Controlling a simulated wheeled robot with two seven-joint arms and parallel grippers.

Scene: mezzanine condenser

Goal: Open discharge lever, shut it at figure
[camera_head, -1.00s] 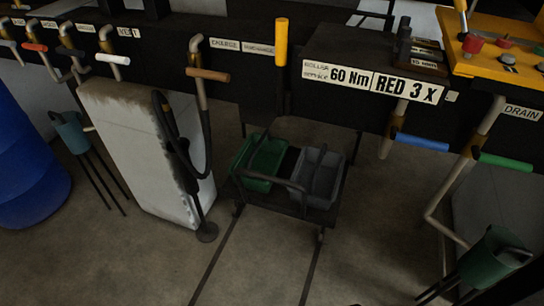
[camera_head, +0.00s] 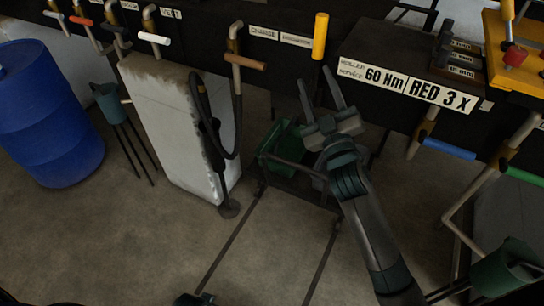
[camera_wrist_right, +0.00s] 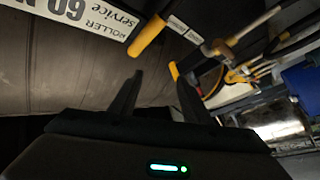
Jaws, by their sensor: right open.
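The yellow discharge lever (camera_head: 320,36) stands upright on the dark panel edge, beside a small white label (camera_head: 295,40) that is hard to read. A yellow handle also shows in the right wrist view (camera_wrist_right: 147,36). My right gripper (camera_head: 315,75) is open and empty, its fingers pointing up just below the lever, apart from it. In the right wrist view its two fingers (camera_wrist_right: 158,76) are spread, with the yellow handle beyond them. My left gripper is not in view. No gauge or readout shows clearly.
A tan-handled lever (camera_head: 245,62) by the CHARGE label stands to the left. A sign reading 60 Nm and RED 3 x (camera_head: 410,86) is at right, near a blue handle (camera_head: 448,148). A cart with a green bin (camera_head: 278,150) is partly behind my arm. A blue drum (camera_head: 45,115) stands left.

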